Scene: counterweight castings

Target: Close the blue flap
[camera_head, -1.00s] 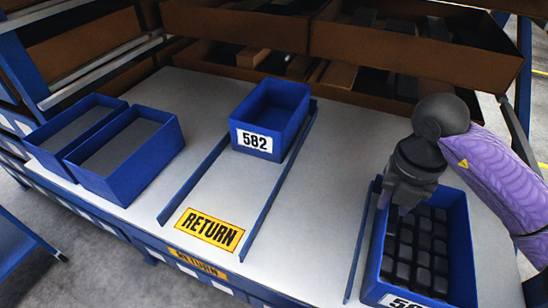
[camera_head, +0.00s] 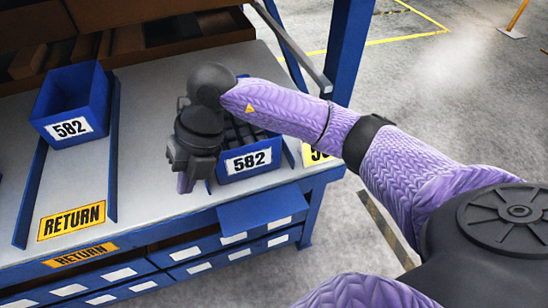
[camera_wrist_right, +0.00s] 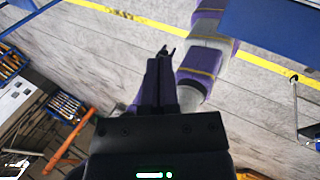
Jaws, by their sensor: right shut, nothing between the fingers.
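The blue flap (camera_head: 262,212) sticks out from the front edge of the workbench, below the right-hand bin marked 582 (camera_head: 250,165). It looks open, at a slant outward over the drawer fronts. My right gripper (camera_head: 187,183) points down at the left side of that bin, left of the flap and apart from it. Its fingers are shut and empty, and they also show in the wrist view (camera_wrist_right: 168,50). A blue panel (camera_wrist_right: 272,22) stands at the top right of the wrist view; I cannot tell whether it is the flap. My left gripper is not in view.
An empty blue bin marked 582 (camera_head: 72,105) stands between rails at the left, behind the RETURN label (camera_head: 72,220). Drawer fronts (camera_head: 190,268) line the bench below. A blue upright (camera_head: 345,50) stands behind my right arm.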

